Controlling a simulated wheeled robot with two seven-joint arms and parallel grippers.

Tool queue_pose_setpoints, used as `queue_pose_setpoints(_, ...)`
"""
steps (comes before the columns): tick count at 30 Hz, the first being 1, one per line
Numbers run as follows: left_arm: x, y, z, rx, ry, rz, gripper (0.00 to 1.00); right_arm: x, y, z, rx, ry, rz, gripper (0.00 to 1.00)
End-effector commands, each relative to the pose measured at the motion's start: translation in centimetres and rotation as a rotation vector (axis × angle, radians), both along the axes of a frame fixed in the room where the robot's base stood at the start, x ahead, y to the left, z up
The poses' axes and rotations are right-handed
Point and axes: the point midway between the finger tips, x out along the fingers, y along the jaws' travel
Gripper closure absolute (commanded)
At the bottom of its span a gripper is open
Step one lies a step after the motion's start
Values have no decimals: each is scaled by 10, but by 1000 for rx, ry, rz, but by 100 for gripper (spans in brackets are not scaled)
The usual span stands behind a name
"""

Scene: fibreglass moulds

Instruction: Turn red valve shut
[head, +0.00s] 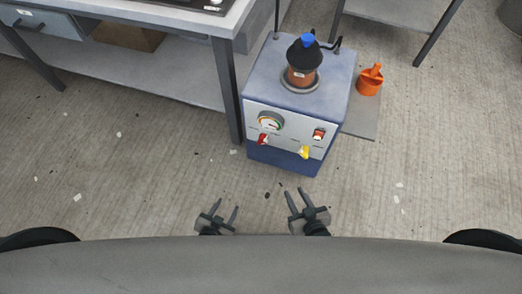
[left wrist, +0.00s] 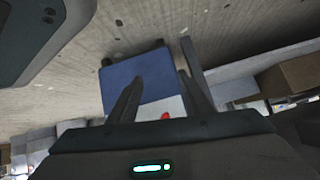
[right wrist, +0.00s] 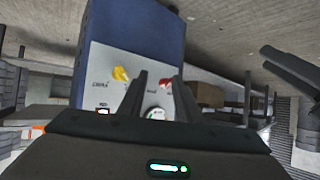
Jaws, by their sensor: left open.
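The red valve (head: 263,139) is a small red handle on the white front panel of a blue machine (head: 292,77), below a round gauge (head: 270,121). It also shows in the left wrist view (left wrist: 166,116), partly hidden, and in the right wrist view (right wrist: 166,84). A yellow valve (head: 304,152) sits to its right on the panel. My left gripper (head: 228,210) is open and empty, in front of the machine and apart from it. My right gripper (head: 296,196) is open and empty, also short of the panel.
A red switch (head: 318,134) is on the panel's upper right. A dark pot with a blue cap (head: 307,41) stands on the machine. A grey workbench (head: 150,75) with legs stands close on the left. An orange container (head: 370,80) is at the right. Floor before the machine is clear except small scraps.

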Motion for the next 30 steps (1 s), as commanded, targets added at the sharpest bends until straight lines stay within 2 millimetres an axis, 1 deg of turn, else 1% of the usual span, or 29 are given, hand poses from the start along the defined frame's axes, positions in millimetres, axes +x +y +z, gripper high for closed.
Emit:
queue_pose_setpoints(1,9,-7,-15,14,-54,-27,55,9,9,4,25,-76,10,69)
queue_pose_setpoints(4,25,-20,-13,55,-167,-81,55,22,26,44,77,-225,28,69)
queue_pose_setpoints(8,44,-37,-6,112,-316,-142,55,28,42,101,152,-416,44,69)
queue_pose_setpoints(9,49,-41,-4,131,-362,-156,55,27,45,119,175,-473,48,69)
queue_pose_setpoints(11,55,-48,0,161,-430,-177,55,23,49,147,212,-561,53,69)
queue_pose_setpoints(12,59,-52,3,181,-476,-188,55,19,51,165,236,-618,56,69)
queue_pose_setpoints(14,64,-57,8,213,-542,-204,55,11,52,193,273,-701,56,69)
queue_pose_setpoints(15,67,-60,11,234,-583,-212,55,5,52,211,295,-753,55,69)
queue_pose_setpoints(18,72,-67,21,280,-673,-226,55,-11,49,250,348,-866,52,69)
queue_pose_setpoints(21,74,-71,29,316,-740,-233,55,-26,43,280,388,-951,47,69)
queue_pose_setpoints(24,76,-74,37,340,-784,-235,55,-36,40,299,414,-1003,44,69)
queue_pose_setpoints(27,76,-75,41,352,-803,-237,55,-41,37,310,427,-1029,41,69)
queue_pose_setpoints(30,76,-75,43,356,-809,-237,55,-43,36,314,430,-1035,41,69)
